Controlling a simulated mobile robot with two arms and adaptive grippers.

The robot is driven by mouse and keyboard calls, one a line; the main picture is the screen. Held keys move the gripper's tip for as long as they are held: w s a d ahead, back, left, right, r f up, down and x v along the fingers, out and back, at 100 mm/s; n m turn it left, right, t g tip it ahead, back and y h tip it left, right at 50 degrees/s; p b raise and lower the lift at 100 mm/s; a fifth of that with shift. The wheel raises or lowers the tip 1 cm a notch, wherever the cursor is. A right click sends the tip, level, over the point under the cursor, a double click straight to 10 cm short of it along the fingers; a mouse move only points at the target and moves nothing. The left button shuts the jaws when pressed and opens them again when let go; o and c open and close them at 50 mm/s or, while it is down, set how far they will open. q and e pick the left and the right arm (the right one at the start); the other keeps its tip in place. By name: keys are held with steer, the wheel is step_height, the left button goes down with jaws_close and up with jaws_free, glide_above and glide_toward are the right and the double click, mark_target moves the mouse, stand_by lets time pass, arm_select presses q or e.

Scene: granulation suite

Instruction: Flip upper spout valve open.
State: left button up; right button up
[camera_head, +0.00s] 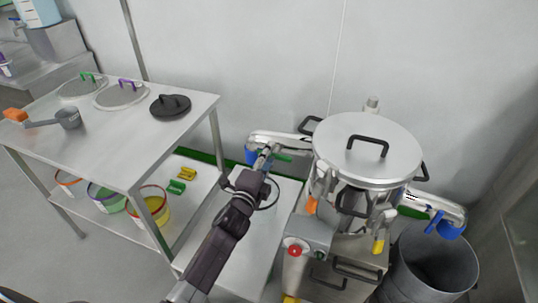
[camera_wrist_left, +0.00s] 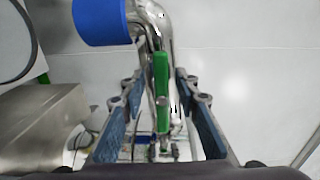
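The machine's left spout (camera_head: 275,138) is a shiny metal pipe with a blue end (camera_head: 252,156) and a green valve handle (camera_head: 292,153). In the left wrist view the green handle (camera_wrist_left: 162,88) stands lengthwise along the pipe, with the blue end (camera_wrist_left: 103,20) at upper left. My left gripper (camera_head: 268,155) is at this spout. Its two fingers (camera_wrist_left: 158,92) are apart, one on each side of the green handle, with visible gaps. A lower spout (camera_head: 440,208) on the right has another green handle (camera_head: 412,213) and a blue end. My right gripper is not in view.
The lidded steel vessel (camera_head: 367,150) stands right of my left gripper. A red button (camera_head: 295,250) is on its base. A grey bin (camera_head: 430,265) is at lower right. A steel table (camera_head: 120,150) with lids and a scoop stands left; buckets sit below.

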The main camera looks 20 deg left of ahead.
arm_select(q)
steer(key=s, duration=1.2)
steer(key=shift+a, duration=0.25)
